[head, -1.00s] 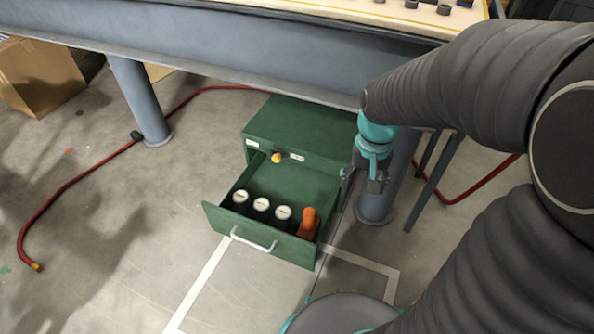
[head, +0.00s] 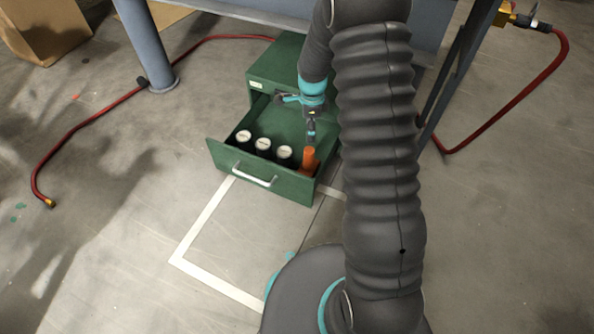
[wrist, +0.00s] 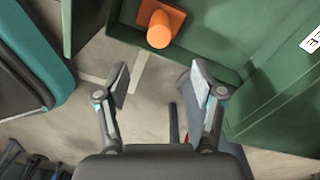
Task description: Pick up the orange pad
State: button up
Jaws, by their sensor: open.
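The orange pad (head: 309,158), a flat base with an upright round knob, stands in the right front corner of the open green drawer (head: 222,156). In the wrist view the orange pad (wrist: 161,28) is at the top middle, ahead of my fingers. My gripper (head: 311,138) is just behind and above the pad in the head view. In the wrist view my gripper (wrist: 158,82) is open, with nothing between its fingers and a gap to the pad. My arm hides part of the cabinet's right side.
Several dark jars with white lids (head: 263,144) stand in a row left of the pad. The drawer walls (wrist: 245,35) rise close around it. The green cabinet (head: 275,65) is behind, under a bench. A red hose (head: 95,118) lies on the floor at left.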

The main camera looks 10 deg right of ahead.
aim_at(307, 149)
jog(key=f+m, duration=0.1)
jog(key=f, duration=0.1)
jog(key=f+m, duration=0.1)
jog(key=f, duration=0.2)
jog(key=f+m+b, duration=0.1)
jog(key=f, duration=0.2)
jog(key=shift+w+a+f, duration=0.2)
jog(key=shift+a+f, duration=0.05)
jog(key=shift+a, duration=0.1)
jog(key=shift+s+d+f+b, duration=0.15)
jog(key=shift+f+b, duration=0.1)
jog(key=shift+f, duration=1.1)
jog(key=shift+s+d+f+b, duration=0.1)
jog(key=shift+f+b, duration=0.1)
jog(key=shift+f, duration=1.15)
grip_shut()
